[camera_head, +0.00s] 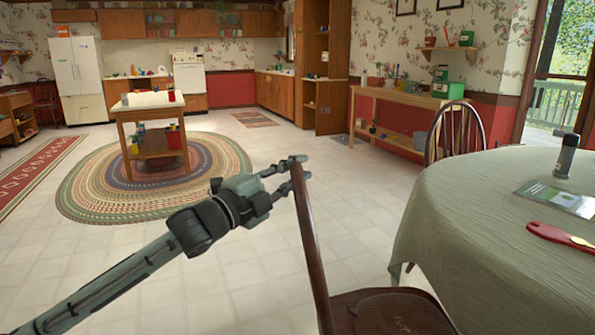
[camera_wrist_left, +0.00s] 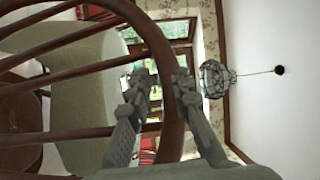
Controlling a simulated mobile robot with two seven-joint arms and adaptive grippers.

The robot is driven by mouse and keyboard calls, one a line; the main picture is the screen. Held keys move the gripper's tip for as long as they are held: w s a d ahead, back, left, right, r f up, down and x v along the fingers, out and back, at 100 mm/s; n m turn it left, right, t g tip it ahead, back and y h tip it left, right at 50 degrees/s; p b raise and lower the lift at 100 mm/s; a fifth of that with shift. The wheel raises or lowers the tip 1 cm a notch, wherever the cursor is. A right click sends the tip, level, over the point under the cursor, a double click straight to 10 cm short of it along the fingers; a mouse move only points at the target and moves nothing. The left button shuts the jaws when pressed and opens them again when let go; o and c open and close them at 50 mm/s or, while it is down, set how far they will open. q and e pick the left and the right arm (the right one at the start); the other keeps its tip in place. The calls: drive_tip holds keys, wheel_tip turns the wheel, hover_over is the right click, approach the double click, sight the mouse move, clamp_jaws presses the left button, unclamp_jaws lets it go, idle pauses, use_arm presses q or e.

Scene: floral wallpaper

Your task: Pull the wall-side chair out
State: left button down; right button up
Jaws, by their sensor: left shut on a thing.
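A dark brown wooden chair (camera_head: 385,310) stands in the foreground, left of the table with the grey-green cloth (camera_head: 475,190). My left gripper (camera_head: 292,166) is shut on the top of its curved back. In the left wrist view the hoop of the chair back (camera_wrist_left: 172,115) passes between the two fingers of the left gripper (camera_wrist_left: 160,90), with spindles to the left. A second brown chair (camera_head: 455,128) with a rounded spindle back stands at the table's far side, nearer the wall shelf and red wall. Its seat is hidden by the table. My right gripper is not in view.
A red-handled item (camera_head: 560,237), a booklet (camera_head: 558,198) and a dark cylinder (camera_head: 566,155) are on the table. A wooden island (camera_head: 152,112) stands on an oval braided rug (camera_head: 95,190). Tiled floor left of the chair is clear.

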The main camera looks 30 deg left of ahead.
use_arm(q)
drive_tip(key=shift+f, duration=0.1)
drive_tip(key=c, duration=1.3)
unclamp_jaws()
drive_tip(key=shift+c, duration=0.2)
drive_tip(key=shift+s, duration=0.1)
drive_tip(key=v, duration=1.2)
